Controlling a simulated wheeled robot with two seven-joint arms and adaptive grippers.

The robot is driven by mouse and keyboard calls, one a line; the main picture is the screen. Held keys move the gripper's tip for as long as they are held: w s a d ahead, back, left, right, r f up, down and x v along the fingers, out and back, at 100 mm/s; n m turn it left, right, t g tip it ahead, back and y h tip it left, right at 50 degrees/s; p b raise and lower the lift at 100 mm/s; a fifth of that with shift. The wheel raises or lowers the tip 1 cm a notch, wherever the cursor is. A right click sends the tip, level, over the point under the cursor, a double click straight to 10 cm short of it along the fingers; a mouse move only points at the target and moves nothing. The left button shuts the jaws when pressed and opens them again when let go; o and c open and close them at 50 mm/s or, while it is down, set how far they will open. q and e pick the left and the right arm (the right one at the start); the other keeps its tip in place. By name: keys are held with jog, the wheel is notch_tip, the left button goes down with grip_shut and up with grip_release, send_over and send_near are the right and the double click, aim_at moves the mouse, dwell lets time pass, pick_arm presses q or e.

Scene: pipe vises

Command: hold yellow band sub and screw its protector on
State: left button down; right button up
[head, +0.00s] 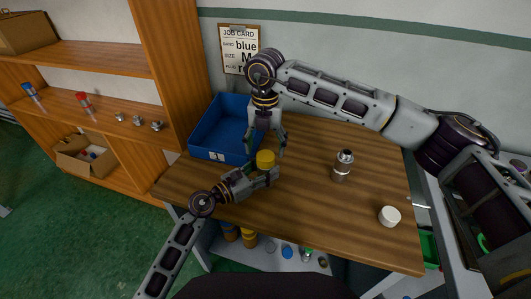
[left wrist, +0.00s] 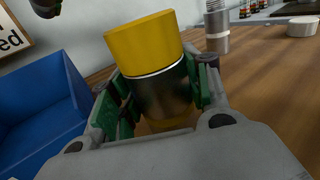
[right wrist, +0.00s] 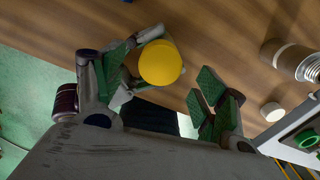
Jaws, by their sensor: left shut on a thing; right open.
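My left gripper (left wrist: 158,92) is shut on the yellow band sub (left wrist: 160,92), a dark metallic cylinder held upright between the green pads, with a trace of yellow low down near the palm. The yellow protector (left wrist: 145,42) sits on its top end, with a thin bright line below it. Whether it is threaded fully down, I cannot tell. In the head view the yellow protector (head: 265,158) is above the table, near the blue bin.
A blue bin (head: 221,128) stands left on the wooden table (head: 310,210). A silver sub (head: 342,167) stands upright to the right, and a white cap (head: 389,216) lies near the right edge. A job card (head: 240,48) hangs on the wall. Shelving (head: 80,50) is at left.

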notch_tip(320, 180, up, 8)
jog(key=shift+f, duration=0.25)
pick_arm(q)
jog(key=c, duration=0.6)
grip_release()
jog(key=shift+a, duration=0.1)
jog(key=shift+v, duration=5.95)
jog(key=shift+r, duration=0.1)
notch_tip(320, 180, up, 9)
jog(key=p, duration=0.9)
pick_arm(e)
notch_tip(320, 180, up, 9)
pick_arm(q)
jog(key=shift+r+p, duration=0.5)
jog(key=shift+p, duration=0.05)
pick_arm(e)
jog(key=shift+r, duration=0.6)
